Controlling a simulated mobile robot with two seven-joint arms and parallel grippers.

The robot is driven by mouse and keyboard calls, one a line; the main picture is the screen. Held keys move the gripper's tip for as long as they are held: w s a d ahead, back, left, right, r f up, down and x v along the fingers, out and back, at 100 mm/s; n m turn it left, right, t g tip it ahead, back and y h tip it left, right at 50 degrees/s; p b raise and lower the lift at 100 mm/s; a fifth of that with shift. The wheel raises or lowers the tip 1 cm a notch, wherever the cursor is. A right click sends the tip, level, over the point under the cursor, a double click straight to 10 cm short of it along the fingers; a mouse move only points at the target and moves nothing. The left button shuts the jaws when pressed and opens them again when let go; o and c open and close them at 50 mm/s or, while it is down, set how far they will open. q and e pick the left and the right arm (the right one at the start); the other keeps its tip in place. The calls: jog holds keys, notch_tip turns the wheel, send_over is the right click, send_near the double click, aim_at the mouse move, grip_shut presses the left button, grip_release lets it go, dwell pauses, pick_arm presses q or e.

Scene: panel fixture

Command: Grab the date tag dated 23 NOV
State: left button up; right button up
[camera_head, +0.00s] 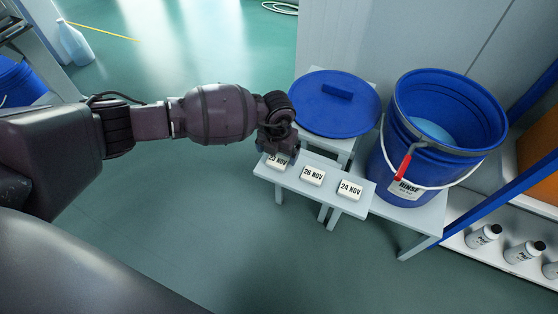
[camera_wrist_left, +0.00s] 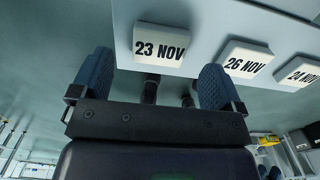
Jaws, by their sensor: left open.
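The white date tag 23 NOV (camera_head: 277,161) lies at the left end of a small grey bench (camera_head: 318,200). In the left wrist view the 23 NOV tag (camera_wrist_left: 161,45) sits ahead of and between my fingers, with a gap to each. My left gripper (camera_head: 277,145) is at this tag and partly covers it in the head view. In the left wrist view my left gripper (camera_wrist_left: 155,85) is open, with blue finger pads and nothing between them. The 26 NOV tag (camera_head: 313,176) is in the middle and the 24 NOV tag (camera_head: 350,189) at the right. My right gripper is not seen.
Behind the bench are a round blue lid (camera_head: 325,108) on a stand and a blue RINSE bucket (camera_head: 452,170) with a red-gripped handle. White bottles (camera_head: 484,236) stand on a shelf at the right. The floor in front of the bench is clear.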

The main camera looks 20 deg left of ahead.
aim_at(278, 160)
pick_arm(q)
jog(key=f, duration=0.2)
jog(key=f+b, duration=0.1)
jog(key=shift+s+f, duration=0.2)
jog(key=shift+f, duration=0.15)
jog(key=shift+w+f, duration=0.1)
jog(key=shift+f, duration=0.05)
jog(key=shift+r, duration=0.25)
jog(key=c, duration=1)
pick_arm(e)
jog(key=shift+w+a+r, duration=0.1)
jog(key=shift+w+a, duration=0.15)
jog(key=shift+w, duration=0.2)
pick_arm(q)
jog(key=shift+r, duration=0.1)
